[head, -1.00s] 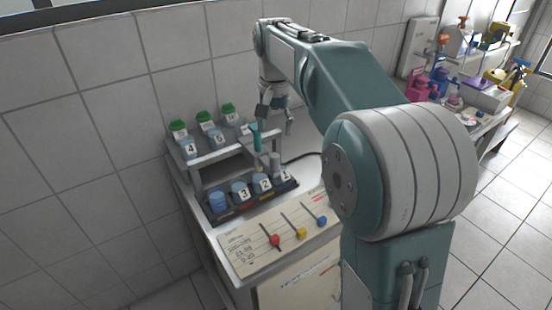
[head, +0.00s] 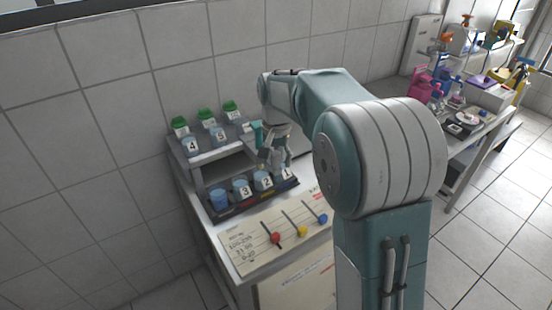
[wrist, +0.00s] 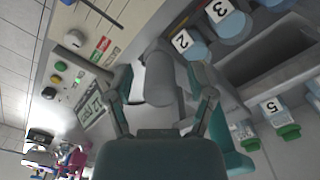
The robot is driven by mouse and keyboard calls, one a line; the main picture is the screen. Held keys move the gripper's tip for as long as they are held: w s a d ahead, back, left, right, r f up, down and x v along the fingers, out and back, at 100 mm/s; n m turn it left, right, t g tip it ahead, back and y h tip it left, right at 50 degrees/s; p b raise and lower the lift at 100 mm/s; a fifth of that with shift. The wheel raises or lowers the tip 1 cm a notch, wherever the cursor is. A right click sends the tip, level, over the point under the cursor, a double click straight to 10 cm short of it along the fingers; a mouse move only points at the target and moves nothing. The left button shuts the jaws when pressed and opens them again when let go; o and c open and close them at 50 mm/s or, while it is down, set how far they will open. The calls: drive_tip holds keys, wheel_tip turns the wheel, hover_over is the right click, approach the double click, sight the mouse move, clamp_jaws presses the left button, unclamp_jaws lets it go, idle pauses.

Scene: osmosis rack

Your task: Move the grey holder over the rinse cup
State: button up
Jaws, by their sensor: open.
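The grey holder appears in the wrist view as a grey, cylinder-like body (wrist: 160,80) between my fingers, around where cup 1 (head: 286,173) stands. My gripper (head: 274,163) is open, low over the right end of the dark cup tray; its fingers also show in the wrist view (wrist: 163,105), one on each side of the grey body. I cannot tell whether they touch it. In the head view my gripper hides the holder. An unlabelled blue cup (head: 219,198) at the tray's left end may be the rinse cup; its role is not marked.
Cups 3 (head: 242,189) and 2 (head: 263,181) stand in the tray. Green-lidded cups (head: 191,146) stand on the raised grey shelf behind. A teal stick (wrist: 228,150) is close beside my gripper. A panel with coloured knobs (head: 275,238) lies in front.

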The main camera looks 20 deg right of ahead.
clamp_jaws()
drive_tip(key=s+a, duration=0.2)
drive_tip(key=a, duration=0.4)
drive_tip(key=s+a, duration=0.2)
drive_tip(key=a, duration=0.5)
drive_tip(key=shift+s+a, duration=0.25)
drive_tip(key=shift+a, duration=0.05)
drive_tip(key=shift+d, duration=0.1)
drive_tip(key=shift+c, duration=0.6)
unclamp_jaws()
drive_tip(key=shift+o, duration=0.6)
drive_tip(key=shift+a, duration=0.45)
